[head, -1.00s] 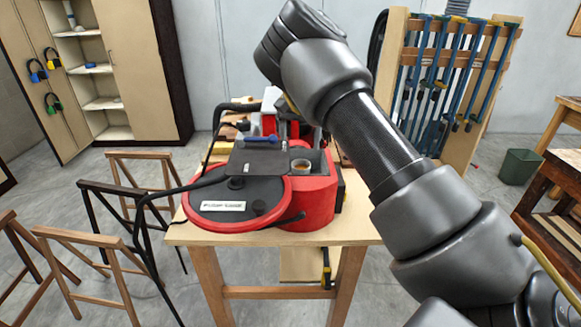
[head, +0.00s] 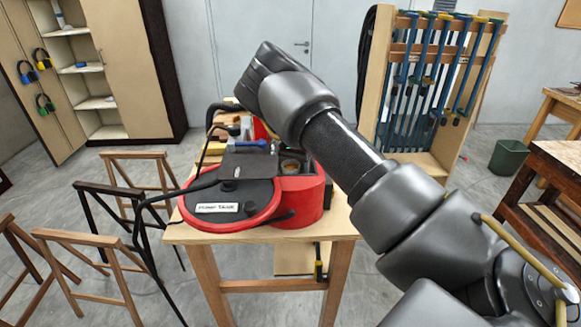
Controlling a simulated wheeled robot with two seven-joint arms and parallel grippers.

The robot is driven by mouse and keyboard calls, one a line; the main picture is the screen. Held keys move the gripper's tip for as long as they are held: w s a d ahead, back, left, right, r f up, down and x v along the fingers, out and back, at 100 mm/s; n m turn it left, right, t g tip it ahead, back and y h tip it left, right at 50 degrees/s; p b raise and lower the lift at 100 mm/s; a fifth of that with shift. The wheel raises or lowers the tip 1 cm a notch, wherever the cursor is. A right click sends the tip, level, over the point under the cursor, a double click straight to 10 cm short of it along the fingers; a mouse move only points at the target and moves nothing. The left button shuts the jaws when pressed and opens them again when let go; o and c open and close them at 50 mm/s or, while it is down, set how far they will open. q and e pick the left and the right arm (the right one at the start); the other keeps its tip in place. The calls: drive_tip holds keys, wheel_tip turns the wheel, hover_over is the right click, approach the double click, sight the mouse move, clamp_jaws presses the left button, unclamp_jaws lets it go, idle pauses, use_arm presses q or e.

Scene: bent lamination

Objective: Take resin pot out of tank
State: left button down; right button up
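The red tank (head: 303,205) stands on the wooden table. Its round dark lid (head: 250,193) with a red rim and a white label lies at the tank's left side, with the tank's top open at the right. The resin pot (head: 291,166), a small round grey cup with tan contents, shows inside the opening. My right arm crosses from the lower right to above the back of the table. Its gripper is hidden from this view. My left arm and gripper are not in view.
A dark plate with a blue-handled tool (head: 250,144) sits above the lid. The table (head: 344,222) has bare wood at the front right. Wooden trestles (head: 85,240) stand left; a clamp rack (head: 436,90) stands behind right.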

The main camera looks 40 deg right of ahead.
drive_tip(key=shift+f, duration=0.3)
drive_tip(key=shift+s+r, duration=0.1)
drive_tip(key=shift+s, duration=0.05)
drive_tip(key=shift+c, duration=0.7)
drive_tip(key=c, duration=1)
drive_tip(key=shift+o, duration=0.2)
